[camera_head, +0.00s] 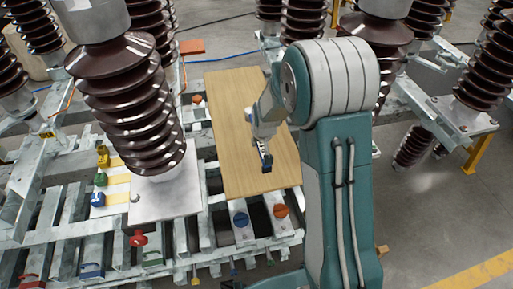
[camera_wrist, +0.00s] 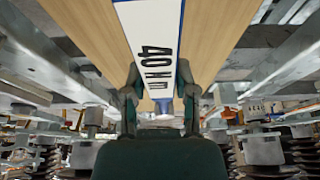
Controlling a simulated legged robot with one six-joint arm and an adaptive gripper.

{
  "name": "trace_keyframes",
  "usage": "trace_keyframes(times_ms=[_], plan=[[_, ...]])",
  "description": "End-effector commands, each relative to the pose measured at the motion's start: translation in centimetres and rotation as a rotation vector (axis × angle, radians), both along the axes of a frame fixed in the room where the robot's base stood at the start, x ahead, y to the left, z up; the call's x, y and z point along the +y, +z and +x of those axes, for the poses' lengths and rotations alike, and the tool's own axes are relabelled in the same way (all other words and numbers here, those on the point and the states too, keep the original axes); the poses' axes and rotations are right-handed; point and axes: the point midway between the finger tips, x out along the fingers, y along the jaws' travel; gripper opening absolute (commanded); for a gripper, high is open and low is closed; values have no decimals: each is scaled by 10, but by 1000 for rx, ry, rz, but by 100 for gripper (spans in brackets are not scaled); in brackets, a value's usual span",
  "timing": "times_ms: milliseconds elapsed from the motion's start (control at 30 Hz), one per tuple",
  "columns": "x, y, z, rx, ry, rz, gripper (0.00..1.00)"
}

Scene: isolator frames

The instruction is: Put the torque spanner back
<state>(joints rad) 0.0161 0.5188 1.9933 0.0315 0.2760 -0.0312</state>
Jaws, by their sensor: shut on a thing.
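My gripper (camera_head: 262,143) is shut on the torque spanner (camera_head: 265,158), a narrow white and blue piece, over the wooden board (camera_head: 225,105). In the wrist view, the two dark fingers of my gripper (camera_wrist: 159,97) stand on either side of the spanner (camera_wrist: 150,30). It shows a white face with dark lettering and blue edges, and runs from the top edge down between the fingers. The board (camera_wrist: 95,30) shows behind it. Much of the spanner is hidden by my gripper in the head view. I cannot tell whether it touches the board.
A large brown ribbed insulator (camera_head: 130,95) stands left of the board on a metal plate (camera_head: 165,205). Coloured padlock-like pieces (camera_head: 101,178) sit to its left. A blue knob (camera_head: 240,219) and an orange knob (camera_head: 281,210) are below the board. More insulators stand around.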

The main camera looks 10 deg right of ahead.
Motion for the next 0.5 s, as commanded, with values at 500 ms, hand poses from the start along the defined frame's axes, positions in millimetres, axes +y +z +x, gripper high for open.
trace_keyframes(times_ms=[500], plan=[[2,-49,37,-2,-2,0,0]])
